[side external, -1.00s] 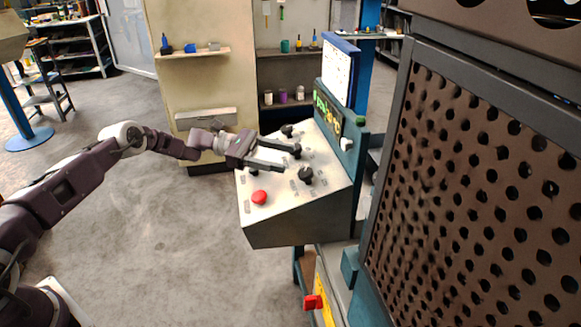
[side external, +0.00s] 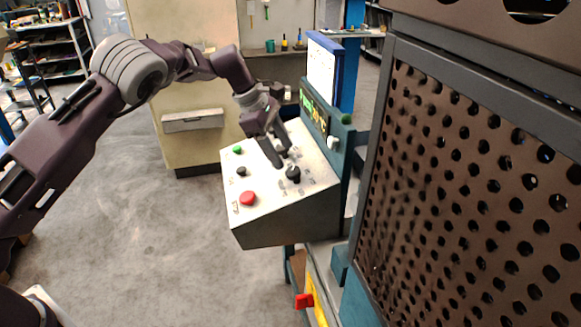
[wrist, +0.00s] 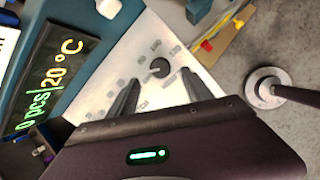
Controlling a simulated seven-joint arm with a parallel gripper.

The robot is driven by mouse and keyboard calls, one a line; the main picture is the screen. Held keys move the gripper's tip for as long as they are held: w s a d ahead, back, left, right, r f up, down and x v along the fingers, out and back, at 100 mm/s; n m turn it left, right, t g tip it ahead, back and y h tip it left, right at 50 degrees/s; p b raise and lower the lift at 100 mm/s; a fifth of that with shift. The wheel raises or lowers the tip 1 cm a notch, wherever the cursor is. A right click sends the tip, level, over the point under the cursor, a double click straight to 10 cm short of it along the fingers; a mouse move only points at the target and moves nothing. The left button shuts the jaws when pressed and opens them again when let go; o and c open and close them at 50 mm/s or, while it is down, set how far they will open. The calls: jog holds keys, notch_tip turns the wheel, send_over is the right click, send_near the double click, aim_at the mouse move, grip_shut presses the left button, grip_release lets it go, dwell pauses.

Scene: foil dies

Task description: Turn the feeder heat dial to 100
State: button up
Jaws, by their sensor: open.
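A sloped light-grey control panel (side external: 262,202) carries a black dial (side external: 293,174) on its right part. In the wrist view a round black dial (wrist: 159,67) with small printed labels around it lies just beyond my fingertips, roughly centred between them. My gripper (side external: 281,158) is open and points down at the panel, its fingers above the surface and apart from the dial. Another dark knob behind the fingers is partly hidden. The green display (wrist: 48,85) reads "0 pcs" and "20 °C". The dial's pointer setting is too small to read.
A red button (side external: 248,198), a small black knob (side external: 241,171) and a green button (side external: 237,149) sit on the panel's left side. A perforated brown guard (side external: 470,190) stands at the right. A red handle (side external: 304,300) is below the panel.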

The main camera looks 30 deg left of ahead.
aim_at(293, 171)
jog(key=x, duration=0.6)
jog(key=shift+d+f, duration=0.1)
jog(key=shift+f, duration=0.05)
grip_shut()
